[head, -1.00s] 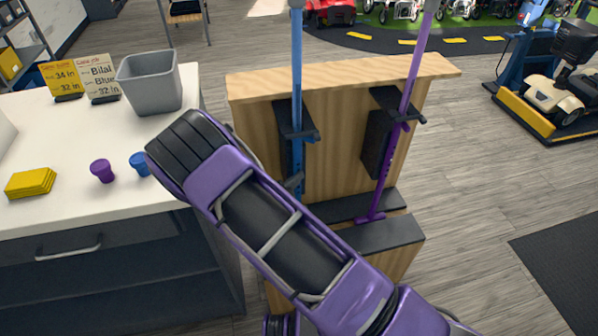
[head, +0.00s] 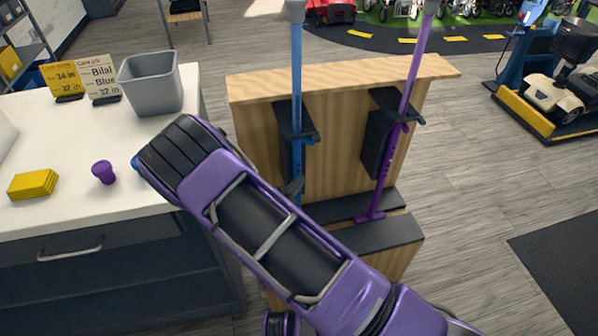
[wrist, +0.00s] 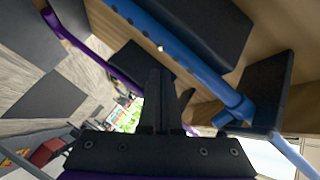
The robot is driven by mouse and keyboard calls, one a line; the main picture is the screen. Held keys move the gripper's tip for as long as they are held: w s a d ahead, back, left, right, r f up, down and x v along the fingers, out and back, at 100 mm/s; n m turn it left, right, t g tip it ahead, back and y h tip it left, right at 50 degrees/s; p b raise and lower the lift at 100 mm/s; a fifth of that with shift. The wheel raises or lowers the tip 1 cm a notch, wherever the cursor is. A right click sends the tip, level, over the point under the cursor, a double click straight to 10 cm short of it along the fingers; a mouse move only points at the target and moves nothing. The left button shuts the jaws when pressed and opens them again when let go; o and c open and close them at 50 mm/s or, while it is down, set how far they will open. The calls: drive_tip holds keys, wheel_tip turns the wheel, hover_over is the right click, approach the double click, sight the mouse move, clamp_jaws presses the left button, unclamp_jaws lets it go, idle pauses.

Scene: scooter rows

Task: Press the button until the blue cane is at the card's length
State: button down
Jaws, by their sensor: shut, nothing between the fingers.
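The blue cane (head: 297,75) stands upright in the left holder of a wooden stand, its grey top at the picture's upper edge. In the wrist view the blue cane (wrist: 190,68) runs diagonally, with a row of small holes and a small pale spot near my fingertips that may be the button. My gripper (wrist: 157,74) is shut and empty, its tips close to the shaft; I cannot tell whether they touch. My arm hides most of it in the head view. The beige card (head: 100,80) reads "Bilal", "Blue", "32 in".
A purple cane (head: 413,70) stands in the right holder of the wooden stand (head: 345,165). The white counter (head: 75,135) holds a yellow card (head: 62,80), grey bin (head: 150,85), purple knob (head: 103,172) and yellow block (head: 33,184). Open floor lies right of the stand.

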drive_tip(key=s, duration=0.2)
drive_tip(key=s+d+p, duration=0.1)
drive_tip(key=s, duration=0.1)
drive_tip(key=shift+s+d, duration=0.2)
drive_tip(key=shift+s, duration=0.05)
idle(3.2)
